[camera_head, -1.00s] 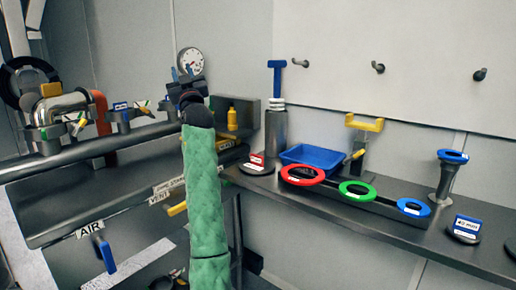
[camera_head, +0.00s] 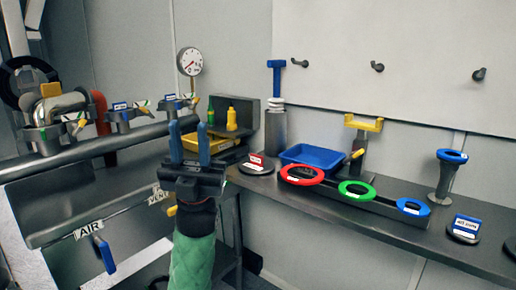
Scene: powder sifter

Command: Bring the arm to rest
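My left arm, in a green quilted sleeve, rises from the bottom of the head view, left of centre. Its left gripper (camera_head: 188,127) points upward, with two blue fingers standing apart and nothing visible between them. My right gripper is not in view.
A dark bench holds a blue tray (camera_head: 312,155), a red ring (camera_head: 301,175), a green ring (camera_head: 357,190), a blue ring (camera_head: 413,207) and a yellow-topped stand (camera_head: 363,123). A blue valve handle (camera_head: 106,254) and gauge (camera_head: 190,61) are at left.

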